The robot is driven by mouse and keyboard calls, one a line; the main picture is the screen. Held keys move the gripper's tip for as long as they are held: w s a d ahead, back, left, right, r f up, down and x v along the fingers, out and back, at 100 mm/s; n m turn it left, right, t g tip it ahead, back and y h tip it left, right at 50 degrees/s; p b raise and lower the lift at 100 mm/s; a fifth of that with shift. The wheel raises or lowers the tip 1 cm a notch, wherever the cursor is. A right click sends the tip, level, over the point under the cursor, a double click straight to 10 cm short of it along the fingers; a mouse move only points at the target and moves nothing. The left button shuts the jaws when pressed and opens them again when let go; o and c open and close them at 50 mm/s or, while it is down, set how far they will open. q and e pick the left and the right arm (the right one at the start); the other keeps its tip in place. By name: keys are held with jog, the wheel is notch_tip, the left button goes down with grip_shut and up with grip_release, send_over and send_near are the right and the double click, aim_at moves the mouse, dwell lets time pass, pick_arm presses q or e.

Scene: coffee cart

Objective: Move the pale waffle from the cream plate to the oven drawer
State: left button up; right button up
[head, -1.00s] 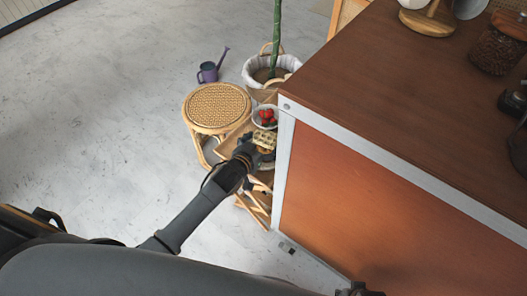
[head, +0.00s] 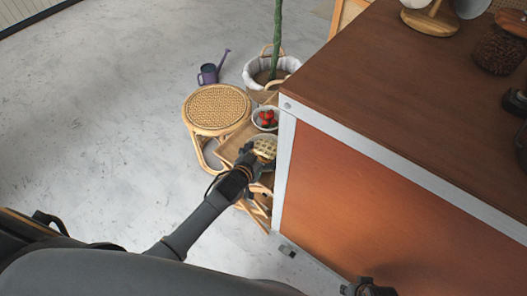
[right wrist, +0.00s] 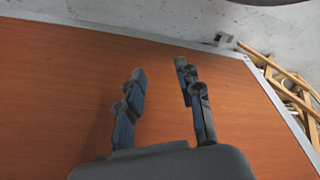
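The pale waffle (head: 264,149) is at the tip of my left gripper (head: 252,157) in the head view, above the low wooden tray beside the cart. The fingers appear shut on its near edge, though they are small and dark here. A pale plate rim (head: 259,138) shows just behind the waffle; the rest of the plate is covered. My right gripper (right wrist: 160,70) is open and empty in front of the cart's orange side panel in the right wrist view. Part of it shows at the bottom of the head view (head: 368,287). The oven drawer is not in view.
A bowl of red fruit (head: 265,118) stands behind the waffle. A rattan stool (head: 217,105) is to the left, with a plant basket (head: 270,72) and purple watering can (head: 210,73) behind. The brown-topped cart (head: 390,90) blocks the right. Floor at left is clear.

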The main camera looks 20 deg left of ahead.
pick_arm(q)
jog(key=shift+o, duration=1.3)
